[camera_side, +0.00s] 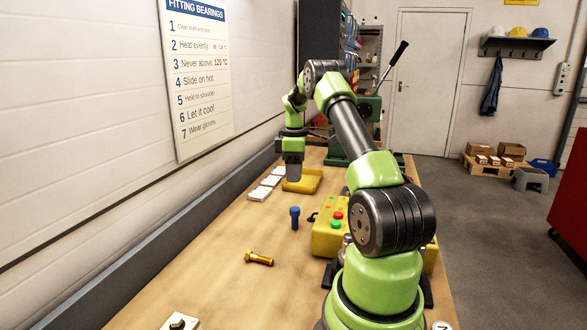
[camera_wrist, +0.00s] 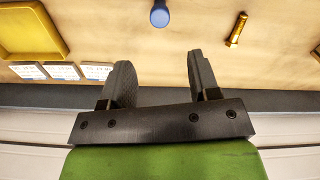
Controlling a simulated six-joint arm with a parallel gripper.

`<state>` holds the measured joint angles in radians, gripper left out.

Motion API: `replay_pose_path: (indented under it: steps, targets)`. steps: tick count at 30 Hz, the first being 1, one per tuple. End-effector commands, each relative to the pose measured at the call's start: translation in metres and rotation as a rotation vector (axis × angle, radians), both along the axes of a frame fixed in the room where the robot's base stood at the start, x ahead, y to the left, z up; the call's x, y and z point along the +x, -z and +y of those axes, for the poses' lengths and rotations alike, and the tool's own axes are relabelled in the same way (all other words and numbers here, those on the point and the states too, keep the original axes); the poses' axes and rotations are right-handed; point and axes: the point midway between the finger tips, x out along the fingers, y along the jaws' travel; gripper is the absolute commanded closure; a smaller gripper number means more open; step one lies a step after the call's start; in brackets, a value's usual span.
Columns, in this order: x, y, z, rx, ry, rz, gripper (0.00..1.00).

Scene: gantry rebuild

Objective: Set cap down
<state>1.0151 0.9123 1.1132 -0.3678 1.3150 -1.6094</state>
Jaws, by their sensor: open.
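My gripper (camera_side: 292,172) is at the far part of the bench, by the yellow tray (camera_side: 303,184), with its fingers pointing down. In the wrist view its two dark fingers (camera_wrist: 159,78) stand apart, with nothing between them. I cannot pick out a cap for certain. A blue bolt-like piece with a rounded top (camera_side: 295,217) stands upright on the bench, nearer the side camera than the gripper. Its blue top also shows in the wrist view (camera_wrist: 159,15), apart from the fingers. A brass bolt (camera_side: 259,258) lies on its side nearer still.
White cards (camera_side: 260,193) lie left of the tray. A yellow control box (camera_side: 326,238) with red and green buttons stands right of the blue piece. A small pale plate with a dark knob (camera_side: 180,322) is at the near edge. The bench between is mostly clear.

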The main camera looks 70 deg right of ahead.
Motion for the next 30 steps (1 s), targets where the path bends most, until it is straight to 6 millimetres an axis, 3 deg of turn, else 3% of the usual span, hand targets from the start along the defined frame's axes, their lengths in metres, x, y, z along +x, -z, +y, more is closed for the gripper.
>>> replay_pose_path:
  steps: [5, 8, 10, 14, 18, 24, 30]
  targets:
    - [0.019, -0.032, 0.023, -0.026, 0.022, -0.034, 0.44]
    - [0.041, -0.067, 0.061, -0.051, 0.067, -0.089, 0.44]
    - [0.053, -0.093, 0.097, -0.063, 0.107, -0.141, 0.44]
    - [0.058, -0.134, 0.17, -0.056, 0.19, -0.247, 0.44]
    - [0.041, -0.163, 0.244, -0.005, 0.282, -0.361, 0.44]
    - [-0.012, -0.175, 0.327, 0.139, 0.412, -0.495, 0.44]
    - [-0.058, -0.164, 0.367, 0.291, 0.513, -0.551, 0.44]
